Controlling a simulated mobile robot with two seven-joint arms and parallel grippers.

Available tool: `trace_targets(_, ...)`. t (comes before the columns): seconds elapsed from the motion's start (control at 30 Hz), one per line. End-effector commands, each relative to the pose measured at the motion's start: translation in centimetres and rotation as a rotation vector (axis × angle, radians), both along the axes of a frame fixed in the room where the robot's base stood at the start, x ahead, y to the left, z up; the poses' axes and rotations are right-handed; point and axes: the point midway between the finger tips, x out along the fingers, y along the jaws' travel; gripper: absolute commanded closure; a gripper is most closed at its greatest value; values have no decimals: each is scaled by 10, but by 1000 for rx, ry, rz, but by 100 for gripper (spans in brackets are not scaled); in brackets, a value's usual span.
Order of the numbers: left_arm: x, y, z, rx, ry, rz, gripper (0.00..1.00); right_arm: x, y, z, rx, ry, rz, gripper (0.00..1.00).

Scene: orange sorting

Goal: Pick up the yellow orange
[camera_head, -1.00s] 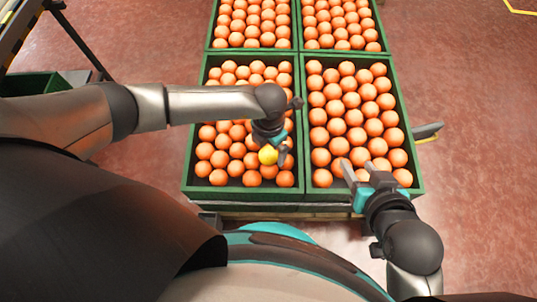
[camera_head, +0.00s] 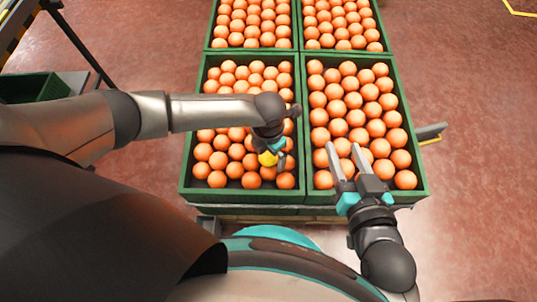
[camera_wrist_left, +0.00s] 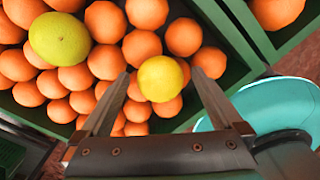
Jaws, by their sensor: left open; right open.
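The yellow orange (camera_head: 267,159) lies among orange fruit in the front left crate (camera_head: 187,160) and is partly hidden by my left gripper (camera_head: 274,158). In the left wrist view, the yellow orange (camera_wrist_left: 160,79) shows between the two fingers of the open left gripper (camera_wrist_left: 159,82), with no clear contact. A larger-looking yellow-green fruit (camera_wrist_left: 60,39) also shows at the upper left there. My right gripper (camera_head: 344,149) is open and empty, over the near part of the front right crate (camera_head: 408,125).
Two more crates of oranges stand behind, at the back left (camera_head: 212,30) and back right (camera_head: 379,25). Green crate walls run between the compartments. A dark green bin (camera_head: 35,88) is at the far left. Red floor is clear on the right.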

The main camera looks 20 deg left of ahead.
Motion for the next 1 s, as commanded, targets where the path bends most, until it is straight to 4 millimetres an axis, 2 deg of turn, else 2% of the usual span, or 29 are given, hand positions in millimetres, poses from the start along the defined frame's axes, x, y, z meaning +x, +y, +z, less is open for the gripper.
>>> trace_targets(0.07,0,0,0,0,0,0,2,0,0,0,0,1,0,50)
trace_targets(0.83,0,0,0,0,-1,0,89,0,0,0,-1,2,1,50)
trace_targets(1.0,0,0,0,0,-1,0,90,0,0,0,-2,2,1,50)
